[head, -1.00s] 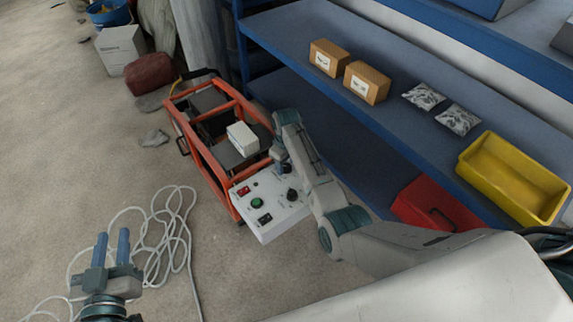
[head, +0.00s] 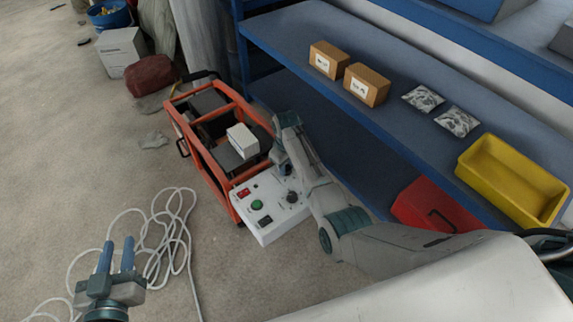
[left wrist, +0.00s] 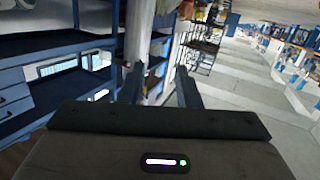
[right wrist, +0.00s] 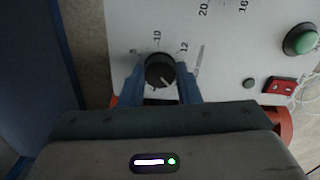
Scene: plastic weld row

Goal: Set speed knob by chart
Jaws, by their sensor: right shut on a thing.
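The white control panel (head: 270,228) sits at the near end of an orange-framed cart (head: 205,180). It carries a green button (head: 257,205), a red switch (head: 243,193) and a black knob (head: 292,197). My right gripper (head: 279,163) is at the panel's far side. In the right wrist view its blue fingers (right wrist: 159,88) are shut on a black speed knob (right wrist: 160,68), one on each side. Printed numbers, 10 and 12 among them, stand around this knob. Its pointer is hard to read. My left gripper (head: 117,257) is open and empty. I cannot make out a chart.
A white box (head: 242,140) sits on the cart. A blue shelf (head: 400,125) at the right holds cartons (head: 367,84), bags and a yellow bin (head: 512,180). A red box (head: 435,205) is below. A white cable (head: 165,235) lies coiled on the floor near my left gripper.

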